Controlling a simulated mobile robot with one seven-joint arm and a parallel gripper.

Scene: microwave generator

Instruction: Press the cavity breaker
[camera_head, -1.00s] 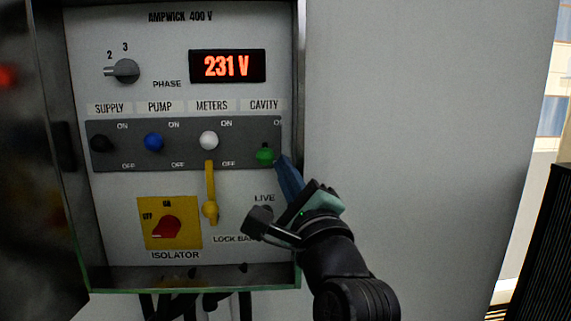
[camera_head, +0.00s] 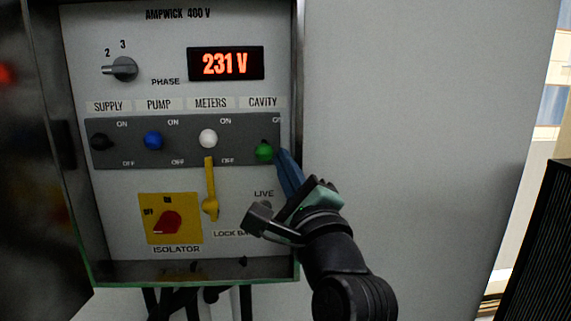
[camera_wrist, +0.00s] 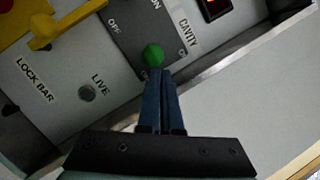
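The cavity breaker is a green knob (camera_head: 264,151) at the right end of the grey breaker strip (camera_head: 222,154), under the CAVITY label. My gripper (camera_head: 284,158) is just to the right of the green knob in the head view, its blue fingers pointing up at it. In the wrist view the green knob (camera_wrist: 153,55) sits right at the fingertips (camera_wrist: 158,74). The two fingers lie close together, with nothing seen between them. I cannot tell whether the tips touch the knob. The OFF marking by the knob is partly hidden.
Black, blue (camera_head: 153,141) and white (camera_head: 208,138) knobs sit left on the strip. A yellow lock bar (camera_head: 210,190) hangs below METERS. A red isolator switch (camera_head: 168,223) is lower left. The cabinet's raised right edge (camera_head: 299,90) runs close beside my gripper.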

